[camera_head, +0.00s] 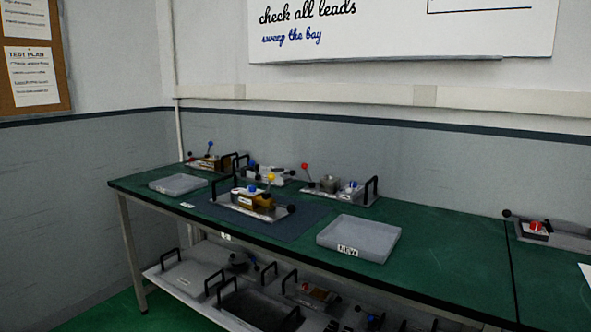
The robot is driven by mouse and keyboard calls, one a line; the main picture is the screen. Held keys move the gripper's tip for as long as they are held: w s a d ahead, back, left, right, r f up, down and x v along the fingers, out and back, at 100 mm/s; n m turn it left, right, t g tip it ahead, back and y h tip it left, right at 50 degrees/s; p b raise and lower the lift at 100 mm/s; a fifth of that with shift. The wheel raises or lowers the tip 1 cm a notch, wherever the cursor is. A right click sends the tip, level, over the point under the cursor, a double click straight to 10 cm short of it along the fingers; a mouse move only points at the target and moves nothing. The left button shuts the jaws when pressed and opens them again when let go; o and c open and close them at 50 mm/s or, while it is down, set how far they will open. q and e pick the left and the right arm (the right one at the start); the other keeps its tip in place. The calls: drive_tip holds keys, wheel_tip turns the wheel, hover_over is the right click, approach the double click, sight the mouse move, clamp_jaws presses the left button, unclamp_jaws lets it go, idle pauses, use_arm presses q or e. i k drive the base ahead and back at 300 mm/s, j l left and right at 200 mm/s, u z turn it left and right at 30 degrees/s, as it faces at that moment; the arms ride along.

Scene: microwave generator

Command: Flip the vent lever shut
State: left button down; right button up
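No lever carries a label I can read as vent. A unit (255,203) with a brown body, white block and black handles sits on the dark mat (300,222) mid-bench. At the back left, another unit (212,163) has a lever with a blue ball (210,143), pointing up. Neither of my grippers is in view.
A grey tray (178,185) lies at the bench's left; a tray marked NEW (358,240) lies right of the mat. Another red-knobbed unit (540,232) stands far right. Several handled plates and units fill the lower shelf (190,292). The green bench top (440,250) is clear right of the NEW tray.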

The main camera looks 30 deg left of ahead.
sight(271, 176)
drive_tip(key=j+z, duration=0.45)
drive_tip(key=j, duration=0.3)
drive_tip(key=j+z, duration=0.2)
drive_tip(key=j, duration=0.6)
drive_tip(key=k+j, duration=0.1)
drive_tip(key=j, duration=0.95)
drive_tip(key=k+j, duration=0.15)
drive_tip(key=j, duration=0.35)
